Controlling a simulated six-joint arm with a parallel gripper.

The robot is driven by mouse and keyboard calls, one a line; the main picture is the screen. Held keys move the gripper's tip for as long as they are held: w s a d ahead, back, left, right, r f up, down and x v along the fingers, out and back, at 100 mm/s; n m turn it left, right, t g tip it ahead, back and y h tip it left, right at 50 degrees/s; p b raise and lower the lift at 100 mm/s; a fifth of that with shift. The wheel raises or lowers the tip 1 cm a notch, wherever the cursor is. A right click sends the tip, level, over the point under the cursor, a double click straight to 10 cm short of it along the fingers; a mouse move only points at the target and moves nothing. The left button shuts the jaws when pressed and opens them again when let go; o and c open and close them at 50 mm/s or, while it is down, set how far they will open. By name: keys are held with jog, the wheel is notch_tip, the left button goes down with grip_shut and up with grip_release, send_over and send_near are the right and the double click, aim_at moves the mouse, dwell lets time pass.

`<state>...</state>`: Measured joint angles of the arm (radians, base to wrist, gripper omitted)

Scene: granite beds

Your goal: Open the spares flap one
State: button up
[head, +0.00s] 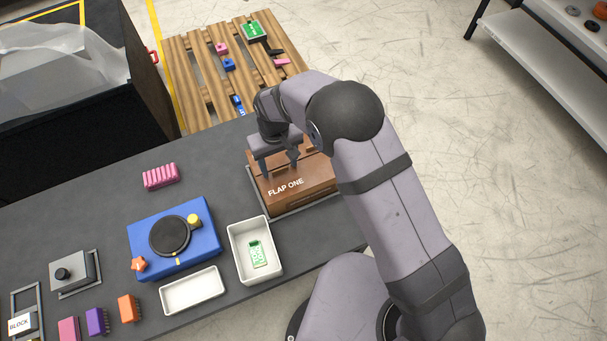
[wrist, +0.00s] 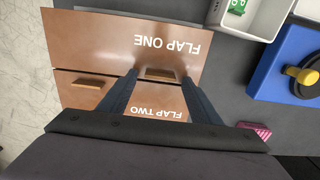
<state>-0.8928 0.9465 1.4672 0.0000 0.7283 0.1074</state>
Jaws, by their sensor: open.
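A brown box (head: 305,195) labelled FLAP ONE stands at the table's right end. My gripper (head: 279,170) is above its top, fingers pointing down and apart. In the wrist view, flap one (wrist: 90,40) is a wide brown panel with white lettering, upside down there. Flap two (wrist: 80,98) lies below it in that view. A small tan handle (wrist: 158,74) shows between my open fingertips (wrist: 160,80); I cannot tell whether they touch it. Another tan handle (wrist: 95,82) is to the left. My gripper hides part of the box, and how far flap one is raised is unclear.
A white bin (head: 236,241) with a green card stands left of the box. Beside it are a blue fixture (head: 145,240) with a black disc and a white tray (head: 192,300). A pink block (head: 160,176) lies farther back. A wooden pallet (head: 200,80) is beyond the table.

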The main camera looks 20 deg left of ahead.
jog(key=shift+c, duration=0.4)
jog(key=c, duration=0.6)
jog(key=shift+o, duration=0.4)
jog(key=shift+s+d+r+p, duration=0.1)
jog(key=shift+r+p, duration=0.25)
jog(key=shift+r, duration=0.05)
jog(key=shift+s+d+r+p, duration=0.2)
jog(key=shift+r+p, duration=0.1)
jog(key=shift+r, duration=0.15)
jog(key=shift+s+d+r+t+y+p, duration=0.25)
jog(key=shift+r+t+y+p, duration=0.15)
jog(key=shift+r, duration=0.1)
jog(key=shift+s+d+r, duration=0.1)
